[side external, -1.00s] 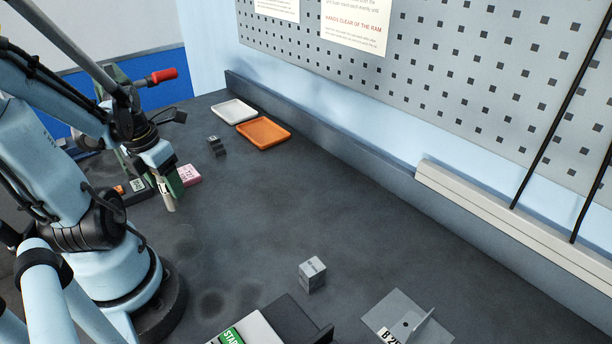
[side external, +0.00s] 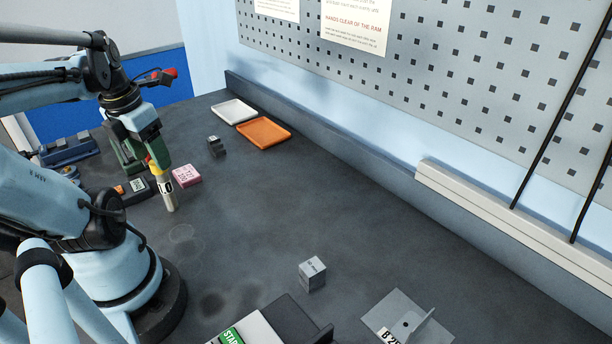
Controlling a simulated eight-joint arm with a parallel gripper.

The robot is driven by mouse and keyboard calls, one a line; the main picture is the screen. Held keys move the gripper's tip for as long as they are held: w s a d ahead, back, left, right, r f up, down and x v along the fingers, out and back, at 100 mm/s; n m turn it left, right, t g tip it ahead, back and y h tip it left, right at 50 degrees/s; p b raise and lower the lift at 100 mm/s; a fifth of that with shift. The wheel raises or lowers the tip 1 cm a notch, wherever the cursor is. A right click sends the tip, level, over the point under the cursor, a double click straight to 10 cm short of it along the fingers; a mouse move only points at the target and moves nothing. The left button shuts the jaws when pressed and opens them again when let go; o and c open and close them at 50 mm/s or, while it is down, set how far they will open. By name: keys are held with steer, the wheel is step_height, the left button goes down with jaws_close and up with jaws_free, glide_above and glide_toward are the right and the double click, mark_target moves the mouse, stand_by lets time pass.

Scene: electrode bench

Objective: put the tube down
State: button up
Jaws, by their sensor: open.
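The tube (side external: 166,190) is a slim cylinder with a yellow upper band and a pale metallic lower part with dark marks. It stands about upright on the dark bench, at the left of the side external view. My gripper (side external: 147,160) has green fingers and is open. It is just above and around the tube's upper end, which the near finger partly hides. I cannot tell whether a finger still touches the tube.
A pink block (side external: 186,176) stands close to the right of the tube, and a dark labelled box (side external: 138,189) close to its left. White (side external: 234,111) and orange (side external: 264,133) trays lie at the back. A grey cube (side external: 312,273) stands in front. The middle of the bench is clear.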

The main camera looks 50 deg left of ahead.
steer(key=shift+s+d+r, duration=0.1)
steer(key=shift+s+r, duration=0.05)
steer(key=shift+r, duration=0.85)
steer(key=shift+s+d+r, duration=0.1)
steer(key=shift+r, duration=0.85)
steer(key=shift+w+m, duration=0.1)
steer(key=shift+m, duration=0.2)
steer(key=w+d+f+n+t, duration=0.1)
steer(key=w+d+n, duration=0.7)
steer(key=n, duration=0.8)
steer(key=w+d+f+n+t, duration=0.1)
steer(key=w+d+n+t, duration=0.3)
steer(key=n, duration=1.2)
steer(key=w+d, duration=0.4)
steer(key=d, duration=0.3)
steer(key=shift+w+d+f+t+h, duration=0.15)
steer(key=shift+w+f+t+h, duration=0.15)
steer(key=shift+f+h, duration=0.1)
